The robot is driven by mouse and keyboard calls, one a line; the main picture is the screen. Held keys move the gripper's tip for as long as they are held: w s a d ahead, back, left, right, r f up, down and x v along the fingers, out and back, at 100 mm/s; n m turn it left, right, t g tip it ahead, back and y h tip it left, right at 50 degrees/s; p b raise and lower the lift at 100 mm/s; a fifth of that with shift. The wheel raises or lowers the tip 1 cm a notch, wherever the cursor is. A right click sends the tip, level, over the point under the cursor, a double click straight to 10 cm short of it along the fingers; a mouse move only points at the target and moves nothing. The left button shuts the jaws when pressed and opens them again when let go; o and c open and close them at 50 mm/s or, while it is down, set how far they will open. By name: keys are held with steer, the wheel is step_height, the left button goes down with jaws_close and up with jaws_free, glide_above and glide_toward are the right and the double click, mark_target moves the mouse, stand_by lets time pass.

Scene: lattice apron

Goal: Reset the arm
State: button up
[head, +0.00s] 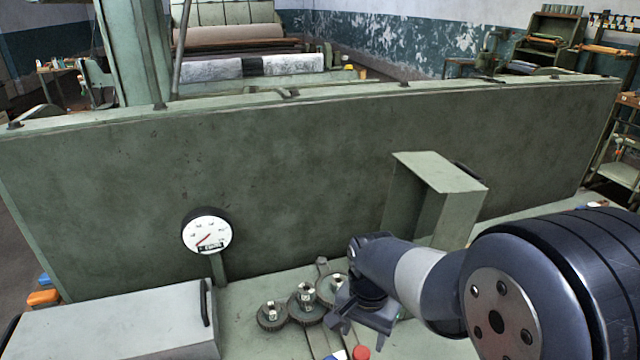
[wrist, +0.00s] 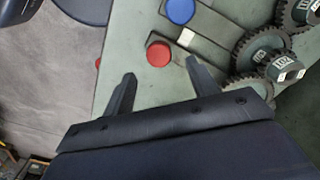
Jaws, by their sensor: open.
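My arm reaches in from the right in the head view. My gripper (head: 352,322) is above the green bench top, at the front and just right of the gears. In the wrist view my gripper (wrist: 160,85) has its two fingers spread apart with nothing between them. A red round button (wrist: 158,53) lies beyond the fingertips, and it also shows at the lower edge of the head view (head: 361,353). The gap between fingers and bench is hard to judge.
Several dark gears (head: 305,305) with pale labels stand beside my gripper. A blue button (wrist: 180,11) is near the red one. A dial gauge (head: 207,232), a green box (head: 120,320) and an angled green housing (head: 430,200) stand before the tall green panel (head: 300,170).

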mark_target(364, 351)
step_height(364, 351, up, 5)
steer(key=f, duration=1.1)
steer(key=shift+w+d, duration=0.15)
steer(key=shift+d, duration=0.2)
steer(key=shift+w+d+n, duration=0.2)
steer(key=shift+d+n, duration=0.2)
steer(key=shift+d, duration=0.3)
